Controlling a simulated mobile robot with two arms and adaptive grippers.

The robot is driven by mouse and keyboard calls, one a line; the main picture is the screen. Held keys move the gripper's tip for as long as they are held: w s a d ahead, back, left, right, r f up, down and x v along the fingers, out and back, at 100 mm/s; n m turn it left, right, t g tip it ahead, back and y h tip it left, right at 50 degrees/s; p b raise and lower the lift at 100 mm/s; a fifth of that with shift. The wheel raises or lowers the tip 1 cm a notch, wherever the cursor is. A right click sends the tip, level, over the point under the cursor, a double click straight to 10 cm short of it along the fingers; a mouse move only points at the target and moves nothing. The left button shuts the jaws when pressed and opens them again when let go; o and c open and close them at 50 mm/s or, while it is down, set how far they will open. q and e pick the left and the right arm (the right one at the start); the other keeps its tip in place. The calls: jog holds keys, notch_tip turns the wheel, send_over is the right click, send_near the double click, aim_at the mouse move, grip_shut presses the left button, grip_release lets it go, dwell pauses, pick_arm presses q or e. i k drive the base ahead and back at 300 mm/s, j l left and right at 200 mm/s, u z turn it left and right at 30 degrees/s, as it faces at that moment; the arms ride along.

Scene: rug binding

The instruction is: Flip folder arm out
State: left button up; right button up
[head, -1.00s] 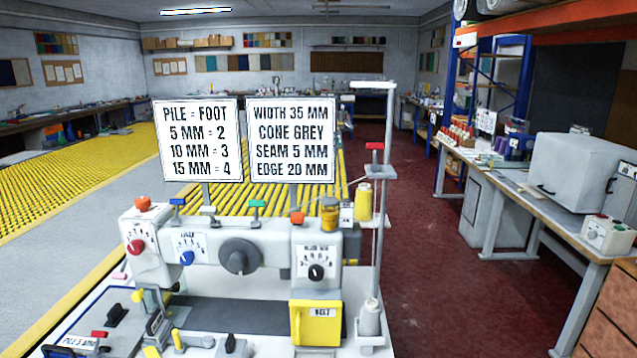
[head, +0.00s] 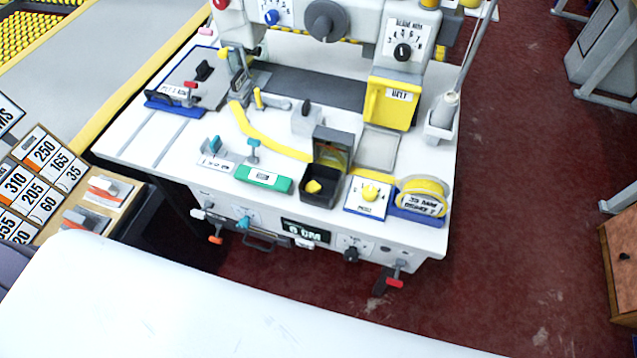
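The white binding machine (head: 340,45) stands on a white table (head: 140,135) in the upper middle of the head view. No part carries a readable folder arm label. A small grey arm with a yellow knob (head: 258,98) lies on the table left of centre and may be the folder arm, but I cannot tell. A bent yellow strip (head: 268,143) runs beside it toward a dark upright box (head: 332,148). A yellow belt cover (head: 391,104) is on the machine's right. Neither of my grippers is in view.
A green block (head: 264,179), a black tray with a yellow piece (head: 320,188) and a yellow tape roll (head: 424,196) line the table's front. A display and several knobs are on the front panel (head: 306,232). A number board (head: 40,185) stands left.

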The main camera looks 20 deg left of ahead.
aim_at(261, 102)
jog(key=j+u, duration=0.15)
jog(key=u, duration=0.25)
jog(key=j+u, duration=0.1)
jog(key=u, duration=0.3)
jog(key=i+j+u, duration=0.1)
jog(key=u, duration=0.3)
jog(key=i+j+u, duration=0.1)
jog(key=u, duration=0.3)
